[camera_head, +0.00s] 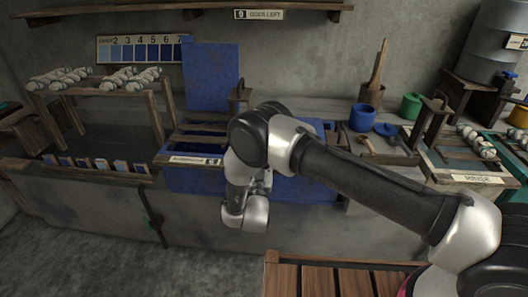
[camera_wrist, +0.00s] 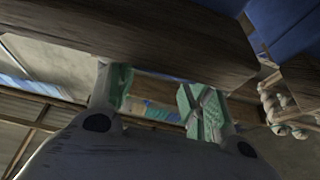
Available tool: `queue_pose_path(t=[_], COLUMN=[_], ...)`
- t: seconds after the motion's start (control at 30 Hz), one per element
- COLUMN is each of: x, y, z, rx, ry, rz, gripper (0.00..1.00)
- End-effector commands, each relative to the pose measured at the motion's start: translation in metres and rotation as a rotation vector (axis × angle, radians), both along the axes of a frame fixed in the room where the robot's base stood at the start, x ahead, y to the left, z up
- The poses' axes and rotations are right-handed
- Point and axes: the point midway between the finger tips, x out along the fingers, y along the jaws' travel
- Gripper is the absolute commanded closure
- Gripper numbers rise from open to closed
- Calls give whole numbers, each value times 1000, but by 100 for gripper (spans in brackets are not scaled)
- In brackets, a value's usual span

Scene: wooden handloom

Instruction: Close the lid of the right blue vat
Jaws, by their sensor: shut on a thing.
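Two blue vats stand at the middle of the bench in the head view. The left vat (camera_head: 190,180) has slats across its top and an upright blue panel (camera_head: 211,75) behind it. The right vat (camera_head: 305,190) is largely covered by my arm, and its lid cannot be made out clearly. My gripper (camera_head: 262,183) is in front of the vats, its fingertips mostly hidden. In the wrist view my gripper (camera_wrist: 163,95) is shut on a dark wooden piece (camera_wrist: 150,38). Whether this piece belongs to the lid cannot be told. Blue surfaces (camera_wrist: 285,25) show at upper right.
A rack with white yarn skeins (camera_head: 130,76) stands at left. Right of the vats are a blue pot (camera_head: 362,117), a green pot (camera_head: 411,105) and a rinse trough (camera_head: 470,165). A slatted wooden surface (camera_head: 335,280) is at the front. Floor (camera_head: 110,260) is clear at left.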

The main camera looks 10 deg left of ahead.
Motion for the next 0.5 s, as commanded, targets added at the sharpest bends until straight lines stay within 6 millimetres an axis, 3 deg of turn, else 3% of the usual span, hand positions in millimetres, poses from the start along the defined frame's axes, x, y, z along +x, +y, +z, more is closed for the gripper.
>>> queue_pose_path(t=[0.3,0.33,0.43,0.5], x=[0,0,1,1], y=[0,0,0,0], z=[0,0,0,0], rx=[-1,-1,-1,-1], ry=[0,0,0,0], rz=[-2,-2,-1,-1], gripper=[92,48,29,27])
